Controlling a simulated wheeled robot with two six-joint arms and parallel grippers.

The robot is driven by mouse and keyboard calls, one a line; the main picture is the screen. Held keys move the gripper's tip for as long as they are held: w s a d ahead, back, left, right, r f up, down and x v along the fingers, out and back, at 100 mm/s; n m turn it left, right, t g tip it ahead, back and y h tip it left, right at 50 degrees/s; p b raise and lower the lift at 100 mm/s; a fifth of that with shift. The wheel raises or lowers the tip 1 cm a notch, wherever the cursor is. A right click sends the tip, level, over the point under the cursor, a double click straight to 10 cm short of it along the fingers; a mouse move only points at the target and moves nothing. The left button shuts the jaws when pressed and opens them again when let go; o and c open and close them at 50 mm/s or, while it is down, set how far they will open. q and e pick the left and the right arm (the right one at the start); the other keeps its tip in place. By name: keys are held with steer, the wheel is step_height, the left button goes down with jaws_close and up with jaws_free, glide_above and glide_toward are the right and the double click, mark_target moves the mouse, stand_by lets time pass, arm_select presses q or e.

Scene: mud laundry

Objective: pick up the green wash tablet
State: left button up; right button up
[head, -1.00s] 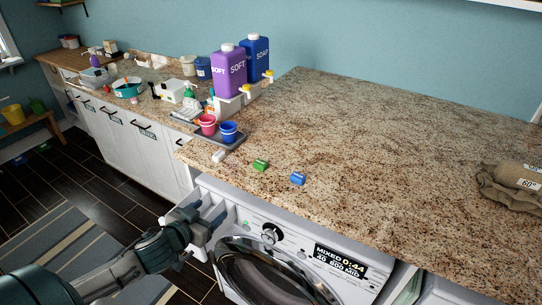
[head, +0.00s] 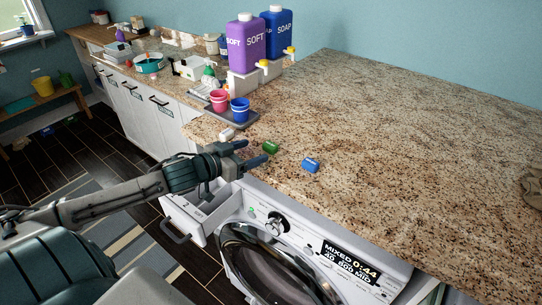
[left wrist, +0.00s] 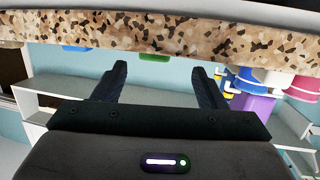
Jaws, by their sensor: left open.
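The green wash tablet (head: 271,147) lies on the granite counter near its front edge, between a white tablet (head: 227,133) and a blue tablet (head: 311,165). My left gripper (head: 252,154) is open and empty at the counter edge, its fingers pointing toward the green tablet and just short of it. In the left wrist view the green tablet (left wrist: 154,57) shows ahead, between the two fingers of the left gripper (left wrist: 158,70), partly cut off by the counter edge. My right gripper is not in view.
A tray (head: 240,119) with a pink cup (head: 219,100) and a blue cup (head: 240,110) stands behind the tablets, before the SOFT bottle (head: 245,43) and SOAP bottle (head: 277,33). Below is the washing machine (head: 300,245) with its drawer (head: 200,213) pulled out.

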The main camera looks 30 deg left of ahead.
mark_target(266, 146)
arm_select(q)
steer(key=shift+w+d+f+b, duration=0.15)
steer(key=shift+w+f+b, duration=0.05)
steer(key=shift+w+b, duration=0.4)
steer(key=shift+w+d+b, duration=0.15)
steer(key=shift+b, duration=0.15)
steer(key=shift+w+d, duration=0.1)
steer(key=shift+w, duration=0.1)
steer(key=shift+w+d+r, duration=0.1)
steer(key=shift+w+d, duration=0.05)
steer(key=shift+w, duration=0.25)
steer(key=shift+w+d+p, duration=0.15)
steer(key=shift+w+d, duration=0.1)
steer(key=shift+w, duration=0.25)
steer(key=shift+w+d+p, duration=0.15)
steer(key=shift+w+d, duration=0.05)
steer(key=shift+w, duration=0.3)
steer(key=shift+x, duration=1.05)
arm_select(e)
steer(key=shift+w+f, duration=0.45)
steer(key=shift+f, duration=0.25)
arm_select(q)
steer(key=shift+s, duration=0.1)
steer(key=c, duration=1.1)
